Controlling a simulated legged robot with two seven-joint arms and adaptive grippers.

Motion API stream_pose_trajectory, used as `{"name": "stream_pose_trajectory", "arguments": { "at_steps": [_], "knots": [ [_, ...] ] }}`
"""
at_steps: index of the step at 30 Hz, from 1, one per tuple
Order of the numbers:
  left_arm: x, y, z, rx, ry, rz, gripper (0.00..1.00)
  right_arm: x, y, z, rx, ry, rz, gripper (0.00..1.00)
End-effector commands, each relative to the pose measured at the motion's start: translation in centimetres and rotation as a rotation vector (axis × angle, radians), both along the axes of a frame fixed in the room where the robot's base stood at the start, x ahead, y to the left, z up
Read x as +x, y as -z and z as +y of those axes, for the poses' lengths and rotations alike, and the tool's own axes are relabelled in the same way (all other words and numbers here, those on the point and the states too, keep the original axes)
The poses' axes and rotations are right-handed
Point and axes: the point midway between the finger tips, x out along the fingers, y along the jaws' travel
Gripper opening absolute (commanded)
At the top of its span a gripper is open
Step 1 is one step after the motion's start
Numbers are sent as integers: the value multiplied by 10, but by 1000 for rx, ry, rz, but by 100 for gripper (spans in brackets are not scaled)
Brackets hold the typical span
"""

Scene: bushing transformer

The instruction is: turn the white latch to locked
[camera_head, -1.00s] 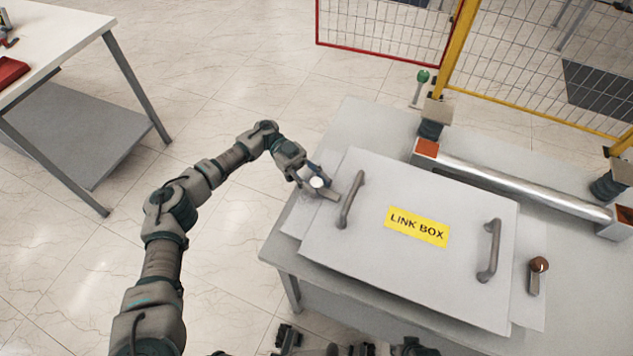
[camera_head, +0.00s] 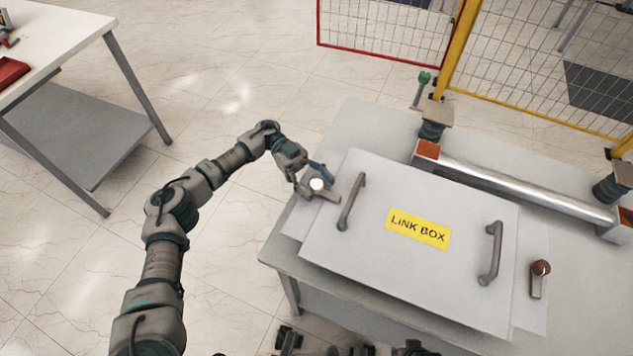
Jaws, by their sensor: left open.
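The white latch (camera_head: 317,184) shows as a round white knob with a grey lever pointing right, over the left edge of the link box lid (camera_head: 300,235). My left gripper (camera_head: 312,179) is open, with its fingers on either side of the white knob. I cannot tell whether the fingers touch it. A brown-knobbed latch (camera_head: 540,268) sits at the right of the lid, its lever pointing down toward me. My right gripper does not show clearly.
The lid has two grey handles (camera_head: 351,202) and (camera_head: 490,252) and a yellow LINK BOX label (camera_head: 418,229). A metal bar (camera_head: 525,188) runs behind it. A white table (camera_head: 60,35) stands at the left, a yellow-framed mesh fence (camera_head: 540,80) at the back.

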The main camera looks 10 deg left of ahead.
Motion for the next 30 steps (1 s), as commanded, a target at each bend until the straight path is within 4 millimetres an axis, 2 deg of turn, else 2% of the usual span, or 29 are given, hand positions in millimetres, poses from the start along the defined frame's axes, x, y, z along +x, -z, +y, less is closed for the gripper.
{"name": "stream_pose_trajectory", "arguments": {
  "at_steps": [15, 20, 30],
  "knots": [
    [2, -87, 1, -2, 0, -2, 61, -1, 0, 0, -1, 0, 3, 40],
    [2, -96, 1, -1, 0, -1, 61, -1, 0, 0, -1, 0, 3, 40],
    [1, -98, 0, -19, -10, 2, 61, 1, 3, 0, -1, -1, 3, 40]
  ]
}}
